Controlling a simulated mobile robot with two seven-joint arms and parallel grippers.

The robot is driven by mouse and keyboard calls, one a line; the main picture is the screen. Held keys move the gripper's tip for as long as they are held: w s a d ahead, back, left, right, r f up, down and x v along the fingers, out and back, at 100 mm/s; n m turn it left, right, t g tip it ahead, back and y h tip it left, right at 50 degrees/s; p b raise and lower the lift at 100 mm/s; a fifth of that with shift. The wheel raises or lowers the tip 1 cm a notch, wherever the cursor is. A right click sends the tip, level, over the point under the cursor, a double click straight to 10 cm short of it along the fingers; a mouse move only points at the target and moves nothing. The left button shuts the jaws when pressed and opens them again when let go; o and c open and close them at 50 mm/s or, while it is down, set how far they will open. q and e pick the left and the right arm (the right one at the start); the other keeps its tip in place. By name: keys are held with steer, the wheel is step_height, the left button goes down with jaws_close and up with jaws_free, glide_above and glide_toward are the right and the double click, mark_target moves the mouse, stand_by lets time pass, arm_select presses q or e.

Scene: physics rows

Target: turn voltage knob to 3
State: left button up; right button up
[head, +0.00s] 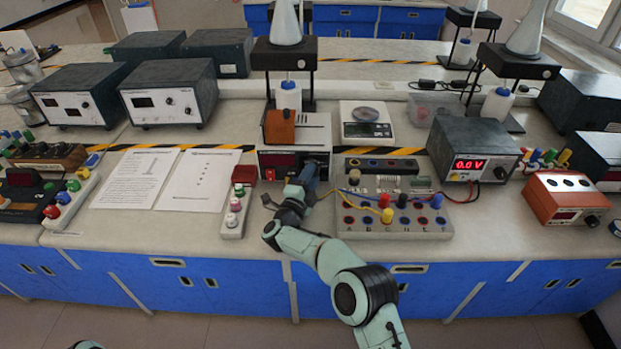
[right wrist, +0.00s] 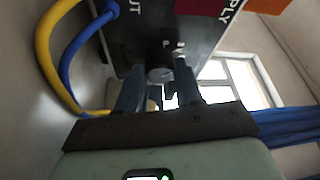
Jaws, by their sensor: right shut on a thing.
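The power supply (head: 318,134) is a light box with a dark front panel and a dark red display (head: 281,161); I can read no digits on it. My right gripper (head: 307,172) is at the right part of this front panel. In the right wrist view, a round grey knob (right wrist: 159,74) sits between the two fingers of the gripper (right wrist: 158,88), which is shut on it. The knob's setting cannot be read. The arm and gripper hide the knob in the head view. My left gripper is not in view.
A brown box (head: 279,127) sits on the supply. A terminal board (head: 392,225) with coloured plugs stands to the right, beside a meter (head: 476,150) reading 0.0 V. Blue and yellow cables (right wrist: 72,60) run close to the gripper. Paper sheets (head: 196,182) lie left.

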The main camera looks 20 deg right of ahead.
stand_by(0.3)
steer(key=o, duration=1)
steer(key=shift+o, duration=0.2)
steer(key=v, duration=0.7)
steer(key=shift+s+a, duration=0.1)
steer(key=shift+s, duration=0.1)
steer(key=shift+s+a, duration=0.1)
